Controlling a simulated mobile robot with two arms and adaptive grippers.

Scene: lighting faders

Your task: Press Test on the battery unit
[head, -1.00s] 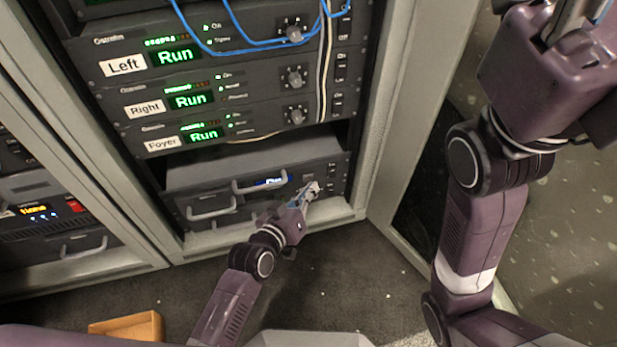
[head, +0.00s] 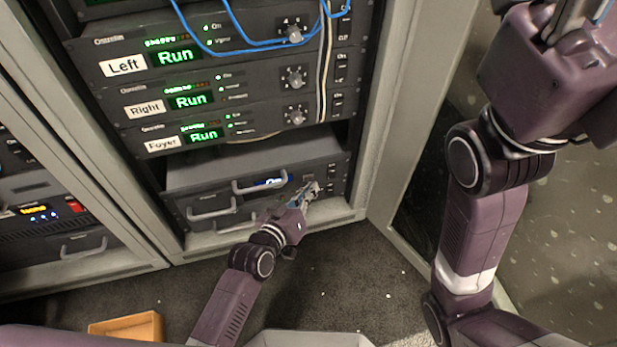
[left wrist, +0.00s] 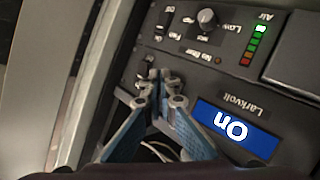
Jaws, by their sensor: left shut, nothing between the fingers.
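The battery unit (head: 225,203) is the dark unit with handles at the bottom of the middle rack. My left gripper (head: 315,187) is shut and empty at the right part of this panel. In the left wrist view its fingertips (left wrist: 163,88) are over the panel near small switches, and I cannot tell if they touch. No Test label is readable. My right gripper (head: 578,14) is cut off at the top right.
Above are three amplifiers labelled Left (head: 123,66), Right (head: 145,108) and Foyer (head: 163,143), all showing Run. Blue cables (head: 225,48) hang across the top one. A rack frame post (head: 385,130) stands to the right. An orange box (head: 127,327) lies on the floor.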

